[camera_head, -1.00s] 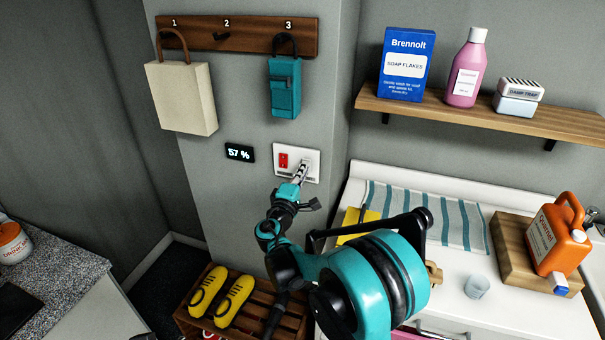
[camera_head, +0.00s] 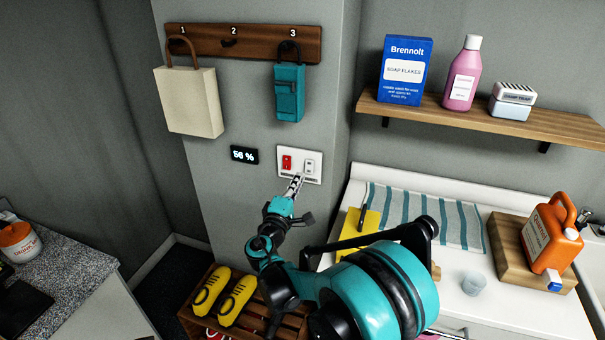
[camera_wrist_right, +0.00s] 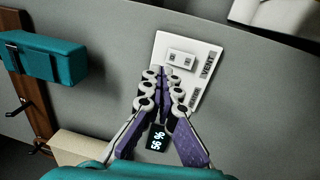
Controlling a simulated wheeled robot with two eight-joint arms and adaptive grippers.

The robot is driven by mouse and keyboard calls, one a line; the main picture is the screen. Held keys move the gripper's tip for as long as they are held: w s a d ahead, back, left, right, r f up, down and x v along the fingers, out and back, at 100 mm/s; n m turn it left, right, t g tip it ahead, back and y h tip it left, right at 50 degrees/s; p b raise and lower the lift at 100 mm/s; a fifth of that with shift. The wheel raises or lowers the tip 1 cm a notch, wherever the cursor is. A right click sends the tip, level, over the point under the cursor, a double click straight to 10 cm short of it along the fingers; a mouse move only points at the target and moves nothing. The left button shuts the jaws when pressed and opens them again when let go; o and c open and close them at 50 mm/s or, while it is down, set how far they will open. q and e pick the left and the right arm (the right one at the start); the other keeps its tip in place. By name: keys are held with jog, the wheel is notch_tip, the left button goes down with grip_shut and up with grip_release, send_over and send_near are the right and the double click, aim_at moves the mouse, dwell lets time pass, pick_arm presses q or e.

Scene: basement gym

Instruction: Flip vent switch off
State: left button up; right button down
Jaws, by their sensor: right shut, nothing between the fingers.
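A white switch plate (camera_head: 312,172) is on the grey pillar, with a red rocker (camera_head: 287,162) on its left and a white switch (camera_head: 309,167) on its right. In the right wrist view the plate (camera_wrist_right: 211,84) looks turned; the word VENT is printed beside the white switch (camera_wrist_right: 180,58). My right gripper (camera_head: 297,181) is shut and empty, its tips just below the switches at the plate's lower edge. In the wrist view my right gripper (camera_wrist_right: 168,78) hides the red rocker. I cannot tell whether the tips touch the plate. My left gripper is out of view.
A display (camera_head: 244,155) reading 56 % sits left of the plate. A teal pouch (camera_head: 289,92) and cream bag (camera_head: 190,102) hang above. A shelf (camera_head: 470,117) with containers is at the right, over a white counter (camera_head: 400,176).

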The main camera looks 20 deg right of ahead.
jog(key=v, duration=0.2)
jog(key=r+p+v, duration=0.1)
jog(key=v, duration=0.2)
jog(key=shift+s+a+r, duration=0.1)
jog(key=shift+s+a, duration=0.1)
jog(key=shift+s, duration=0.1)
jog(key=s+d+f+m+g+y, duration=0.2)
jog(key=s+d+f+m+g, duration=0.1)
jog(key=s+d, duration=0.25)
jog(key=s+d+f+m+g+y, duration=0.1)
jog(key=s+d+f+m+g, duration=0.2)
jog(key=s, duration=0.4)
jog(key=s+a+f+m+g+y, duration=0.1)
jog(key=s+y, duration=0.1)
jog(key=s, duration=0.3)
jog(key=s+a+f+m+g+y, duration=0.1)
jog(key=s+a+f+m+y, duration=0.1)
jog(key=s, duration=0.3)
jog(key=s+a+f+m+y, duration=0.2)
jog(key=s+y, duration=0.1)
jog(key=s, duration=0.2)
jog(key=shift+s+a+g+y, duration=0.25)
jog(key=shift+s+g+y, duration=0.1)
jog(key=shift+g+y, duration=0.05)
